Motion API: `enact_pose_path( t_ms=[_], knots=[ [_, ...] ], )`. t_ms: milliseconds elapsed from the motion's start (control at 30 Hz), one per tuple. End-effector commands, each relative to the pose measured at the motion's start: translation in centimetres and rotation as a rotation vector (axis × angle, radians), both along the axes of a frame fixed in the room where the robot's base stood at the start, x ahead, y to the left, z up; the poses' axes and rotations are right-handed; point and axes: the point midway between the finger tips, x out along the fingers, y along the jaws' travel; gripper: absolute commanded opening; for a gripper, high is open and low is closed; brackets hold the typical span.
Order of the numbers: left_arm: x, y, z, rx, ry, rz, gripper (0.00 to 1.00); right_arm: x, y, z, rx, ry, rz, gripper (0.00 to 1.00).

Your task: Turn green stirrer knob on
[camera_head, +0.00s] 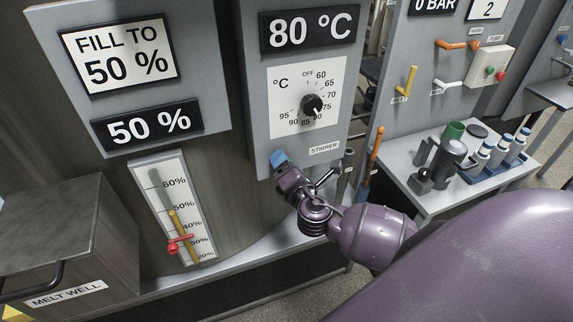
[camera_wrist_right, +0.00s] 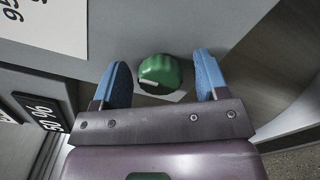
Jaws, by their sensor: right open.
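The green stirrer knob (camera_wrist_right: 160,73) shows in the right wrist view, on the underside area of the grey panel, with a white mark at its lower edge. My right gripper (camera_wrist_right: 163,78) is open, with one blue finger on each side of the knob and a visible gap on both sides. In the head view, my right gripper (camera_head: 280,160) is at the lower left of the panel, below the temperature dial, and hides the knob. The STIRRER label (camera_head: 324,149) is just right of the gripper. My left gripper is not in view.
The black temperature dial (camera_head: 312,104) is above the gripper, under the 80 °C display (camera_head: 309,29). A side table (camera_head: 430,200) with containers stands at right.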

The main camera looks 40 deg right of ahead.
Motion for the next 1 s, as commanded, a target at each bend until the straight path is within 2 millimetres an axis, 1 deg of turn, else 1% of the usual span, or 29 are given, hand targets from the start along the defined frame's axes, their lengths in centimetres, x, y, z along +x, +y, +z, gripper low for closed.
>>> enact_pose_path(
  t_ms=[100,133,400,433,467,767,1000],
  knots=[
    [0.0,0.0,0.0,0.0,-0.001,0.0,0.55,0.0,0.0,0.0,0.0,0.0,0.0,0.67],
    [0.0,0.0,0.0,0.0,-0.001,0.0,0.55,0.0,0.0,0.0,0.0,0.0,0.0,0.66],
    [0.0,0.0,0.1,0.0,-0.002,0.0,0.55,0.0,0.0,0.0,0.0,0.0,0.0,0.24],
    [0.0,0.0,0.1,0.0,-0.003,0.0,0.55,0.0,0.0,0.0,0.0,0.0,0.0,0.2],
    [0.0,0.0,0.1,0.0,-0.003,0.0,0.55,0.0,0.0,0.0,0.0,0.0,0.0,0.18],
    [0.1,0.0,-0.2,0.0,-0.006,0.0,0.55,-0.1,0.0,-0.1,0.043,-0.01,-0.001,0.18],
    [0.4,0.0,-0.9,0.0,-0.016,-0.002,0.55,-0.1,0.0,-0.3,0.184,-0.044,-0.002,0.18]
  ],
)
